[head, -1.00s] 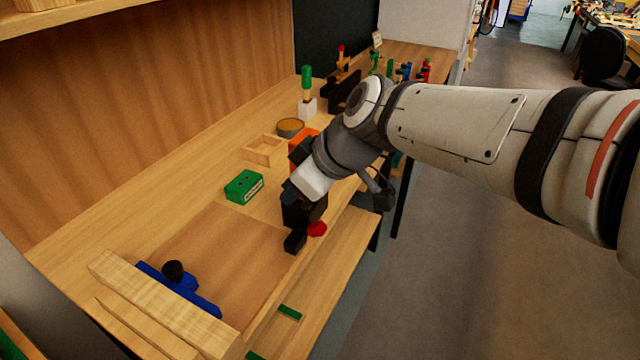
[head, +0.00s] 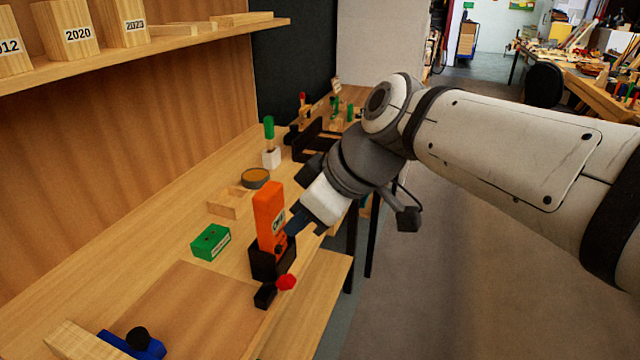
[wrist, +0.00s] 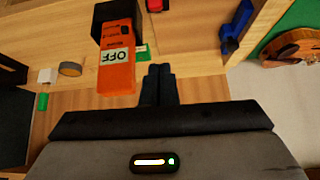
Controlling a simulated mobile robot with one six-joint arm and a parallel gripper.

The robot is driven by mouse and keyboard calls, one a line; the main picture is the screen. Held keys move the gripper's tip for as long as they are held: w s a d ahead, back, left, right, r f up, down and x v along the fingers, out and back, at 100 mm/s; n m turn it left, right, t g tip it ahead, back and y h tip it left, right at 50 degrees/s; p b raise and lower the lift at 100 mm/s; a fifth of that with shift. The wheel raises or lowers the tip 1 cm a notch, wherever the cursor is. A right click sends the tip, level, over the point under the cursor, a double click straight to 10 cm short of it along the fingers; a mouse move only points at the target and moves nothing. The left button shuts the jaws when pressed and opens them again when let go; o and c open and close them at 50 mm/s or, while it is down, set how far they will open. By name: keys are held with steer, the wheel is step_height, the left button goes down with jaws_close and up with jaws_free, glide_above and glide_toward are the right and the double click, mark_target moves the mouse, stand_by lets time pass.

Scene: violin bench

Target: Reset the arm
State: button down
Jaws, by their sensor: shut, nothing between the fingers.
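My gripper (head: 303,224) is shut and empty, hanging beside the bench's right edge. In the wrist view my gripper's fingers (wrist: 159,72) are together, with nothing between them. An orange block-shaped device (head: 269,217) stands upright in a black holder (head: 262,264), just left of my gripper and seemingly apart from it. In the wrist view the orange device (wrist: 117,62) shows a label reading OFF. A red knob (head: 286,283) on a small black part is in front of the holder.
A green box (head: 210,242), an open wooden tray (head: 227,204), a round tin (head: 255,178) and a green-handled tool in a white block (head: 271,158) stand on the bench. A blue clamp-like part (head: 145,346) lies at the near end. The floor right of the bench is clear.

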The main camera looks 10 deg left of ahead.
steer(key=s+d+f+m+h+p, duration=0.1)
steer(key=d+f+m+h+p, duration=0.1)
steer(key=d+m, duration=0.3)
steer(key=s+d+f+m+h+p, duration=0.1)
steer(key=d+m+p, duration=0.3)
steer(key=d, duration=0.8)
steer(key=s+d+f+m+t+h+p, duration=0.1)
steer(key=s+d+f+m+h+p, duration=0.1)
steer(key=d+m, duration=0.4)
steer(key=d+f+h+p, duration=0.1)
steer(key=d+h+p, duration=0.1)
steer(key=d, duration=0.1)
